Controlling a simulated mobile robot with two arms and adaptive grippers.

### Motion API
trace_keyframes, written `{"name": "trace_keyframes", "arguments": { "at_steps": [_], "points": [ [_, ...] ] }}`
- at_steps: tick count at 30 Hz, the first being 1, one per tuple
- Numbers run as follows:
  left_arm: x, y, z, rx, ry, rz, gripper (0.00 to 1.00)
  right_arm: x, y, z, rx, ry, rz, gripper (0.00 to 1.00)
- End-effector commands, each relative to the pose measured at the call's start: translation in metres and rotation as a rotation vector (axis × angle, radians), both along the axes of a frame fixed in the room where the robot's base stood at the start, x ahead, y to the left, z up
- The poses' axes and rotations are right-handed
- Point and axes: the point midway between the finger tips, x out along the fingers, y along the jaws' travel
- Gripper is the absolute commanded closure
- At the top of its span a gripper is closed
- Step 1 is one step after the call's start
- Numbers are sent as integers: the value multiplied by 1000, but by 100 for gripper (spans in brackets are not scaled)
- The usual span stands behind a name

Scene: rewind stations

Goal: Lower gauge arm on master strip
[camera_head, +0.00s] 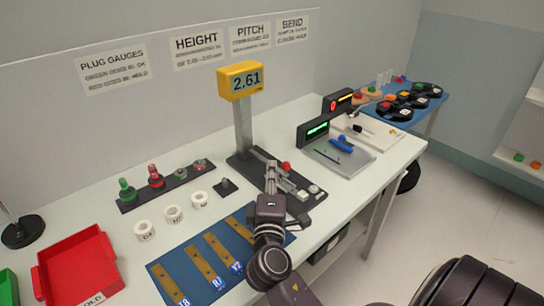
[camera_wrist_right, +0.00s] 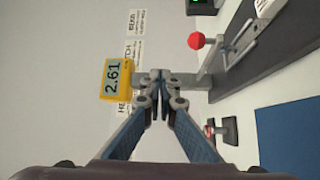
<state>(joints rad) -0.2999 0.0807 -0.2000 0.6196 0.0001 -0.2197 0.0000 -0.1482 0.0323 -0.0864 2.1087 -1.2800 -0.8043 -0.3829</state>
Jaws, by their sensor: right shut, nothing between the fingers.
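The height gauge has a yellow display (camera_head: 241,81) reading 2.61 on a grey column (camera_head: 243,130) over a dark base (camera_head: 305,203). Its arm ends in a red knob (camera_head: 285,166); the knob also shows in the right wrist view (camera_wrist_right: 196,41). My right gripper (camera_head: 271,168) is shut and empty, above the gauge base just left of the red knob. In the right wrist view its closed fingertips (camera_wrist_right: 160,76) are apart from the knob. Brassy strips (camera_head: 206,262) marked X8, A7 and V2 lie on a blue mat (camera_head: 160,265). I cannot tell whether a strip lies under the gauge arm. My left gripper is out of view.
White rings (camera_head: 174,214) and a dark rack of plug gauges (camera_head: 156,178) stand left of the gauge. A red bin (camera_head: 75,262) is at the front left. Another station with a green-lit display (camera_head: 317,131) stands right of the gauge. A wall backs the table.

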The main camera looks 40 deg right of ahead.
Motion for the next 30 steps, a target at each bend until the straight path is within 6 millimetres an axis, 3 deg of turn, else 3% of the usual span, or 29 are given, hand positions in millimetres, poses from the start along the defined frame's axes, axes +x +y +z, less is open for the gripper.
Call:
{"name": "trace_keyframes", "arguments": {
  "at_steps": [3,9,30],
  "points": [
    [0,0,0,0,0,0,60,-18,14,-3,3,3,0,100],
    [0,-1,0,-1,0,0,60,-32,26,-4,1,0,0,100],
    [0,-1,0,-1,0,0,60,-34,27,-4,1,-1,0,100]
  ]
}}
